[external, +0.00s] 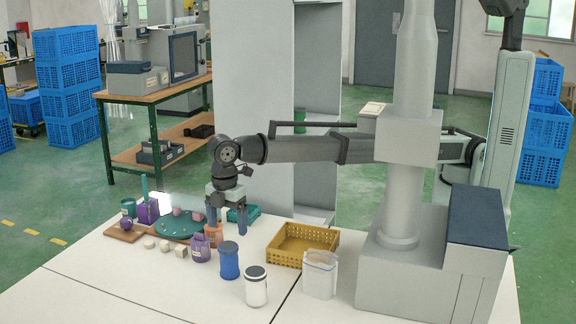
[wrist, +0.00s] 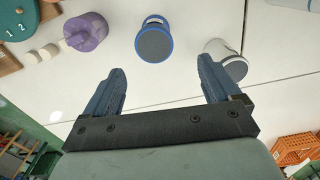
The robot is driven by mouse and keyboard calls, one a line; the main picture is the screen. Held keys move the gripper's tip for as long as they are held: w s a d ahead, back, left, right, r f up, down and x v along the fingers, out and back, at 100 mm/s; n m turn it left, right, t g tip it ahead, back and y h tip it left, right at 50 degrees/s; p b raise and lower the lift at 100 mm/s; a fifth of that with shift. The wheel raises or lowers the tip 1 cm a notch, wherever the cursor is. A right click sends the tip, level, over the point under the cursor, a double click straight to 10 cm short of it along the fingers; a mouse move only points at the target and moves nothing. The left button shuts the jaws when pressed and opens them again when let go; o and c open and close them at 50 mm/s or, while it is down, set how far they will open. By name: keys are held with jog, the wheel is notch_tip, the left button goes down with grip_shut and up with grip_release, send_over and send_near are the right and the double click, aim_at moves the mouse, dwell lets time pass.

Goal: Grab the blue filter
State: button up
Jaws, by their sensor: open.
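The blue filter (external: 229,262), a blue canister with a grey top, stands upright on the white table in the external view. In the wrist view the blue filter (wrist: 154,42) shows its dark grey round top and blue rim, beyond the fingertips and roughly in line with the gap between them. My gripper (external: 227,228) points down above the table, behind the canister in the external view. In the wrist view my gripper (wrist: 161,78) has its two blue fingers wide apart, with nothing between them.
A white jar with a dark lid (external: 256,287) and a purple container (external: 200,248) flank the blue filter. A yellow crate (external: 303,243) and a clear container (external: 320,274) stand to the right. A green round tray (external: 180,228) and small pale blocks (external: 165,246) lie left.

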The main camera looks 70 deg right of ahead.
aim_at(229, 247)
notch_tip(229, 247, down, 8)
jog(key=shift+d+f, duration=0.1)
jog(key=shift+f, duration=0.15)
jog(key=shift+w+d+f, duration=0.15)
jog(key=shift+w+f, duration=0.05)
jog(key=shift+f, duration=1.1)
jog(key=shift+w+d+f, duration=0.1)
jog(key=shift+w+f, duration=0.1)
jog(key=shift+f, duration=1.1)
jog(key=shift+c, duration=0.5)
jog(key=c, duration=1.1)
jog(key=shift+r, duration=0.15)
